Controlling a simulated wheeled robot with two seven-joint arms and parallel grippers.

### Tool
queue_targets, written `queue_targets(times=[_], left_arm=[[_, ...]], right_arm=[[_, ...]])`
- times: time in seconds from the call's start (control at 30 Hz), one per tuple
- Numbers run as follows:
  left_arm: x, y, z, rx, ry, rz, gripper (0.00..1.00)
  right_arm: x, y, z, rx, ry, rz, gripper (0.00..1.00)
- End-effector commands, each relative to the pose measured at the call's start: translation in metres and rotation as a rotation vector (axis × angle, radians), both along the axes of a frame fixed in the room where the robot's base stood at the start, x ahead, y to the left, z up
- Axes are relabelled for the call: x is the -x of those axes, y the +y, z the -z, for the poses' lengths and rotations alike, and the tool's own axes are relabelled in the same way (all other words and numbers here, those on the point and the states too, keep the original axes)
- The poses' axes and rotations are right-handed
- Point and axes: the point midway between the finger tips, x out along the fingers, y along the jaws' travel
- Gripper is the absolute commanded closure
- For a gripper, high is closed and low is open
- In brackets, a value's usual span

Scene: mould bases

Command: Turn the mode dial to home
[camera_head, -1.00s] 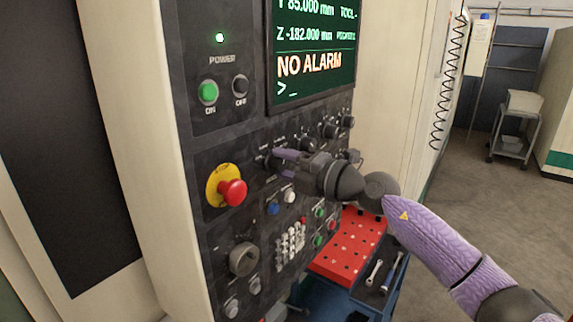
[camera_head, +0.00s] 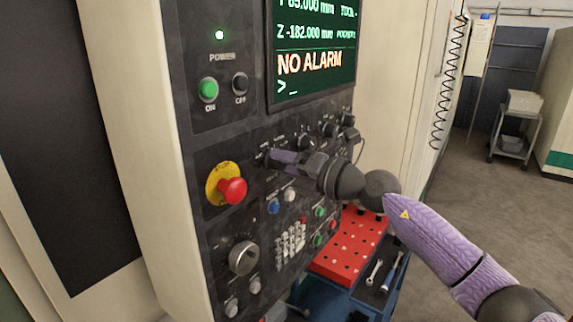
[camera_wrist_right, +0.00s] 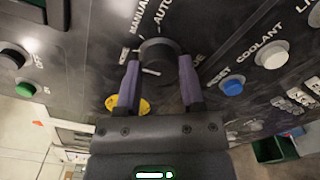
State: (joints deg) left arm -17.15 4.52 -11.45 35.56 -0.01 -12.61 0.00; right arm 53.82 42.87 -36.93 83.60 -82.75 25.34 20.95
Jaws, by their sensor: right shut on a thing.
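The mode dial (camera_wrist_right: 158,48) is a dark round knob on the black control panel, between my right gripper's fingers in the right wrist view. MANUAL and AUTO labels show beside it, and a short white mark shows near its edge; I cannot tell which label the dial points to. My right gripper (camera_wrist_right: 159,80) has its two purple fingers on either side of the dial, shut on it. In the head view the right gripper (camera_head: 278,157) reaches the panel from the right and its fingers mostly hide the dial. My left gripper is not in view.
A red stop button (camera_head: 233,191) on a yellow ring sits left of the gripper. A row of dark knobs (camera_head: 329,130) lies above right, and a blue button (camera_head: 273,207) just below. A red perforated plate (camera_head: 345,250) stands beyond on a blue cart.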

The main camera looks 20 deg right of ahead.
Motion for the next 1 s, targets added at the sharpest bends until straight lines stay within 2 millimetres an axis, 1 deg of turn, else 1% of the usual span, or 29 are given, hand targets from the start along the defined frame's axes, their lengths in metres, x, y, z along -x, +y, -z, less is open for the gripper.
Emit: queue_targets(times=[0.2,0.4,0.63,1.0], left_arm=[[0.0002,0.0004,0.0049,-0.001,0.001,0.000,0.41],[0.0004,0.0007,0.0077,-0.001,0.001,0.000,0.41],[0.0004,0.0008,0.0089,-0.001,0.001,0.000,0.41],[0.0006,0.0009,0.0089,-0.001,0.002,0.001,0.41]], right_arm=[[0.0001,0.0001,0.0019,0.111,-0.082,-0.001,1.00],[0.0001,0.0002,0.0020,0.180,-0.136,-0.001,1.00],[0.0000,0.0002,0.0019,0.217,-0.164,-0.002,1.00],[0.0001,0.0003,0.0020,0.224,-0.168,-0.002,1.00]])
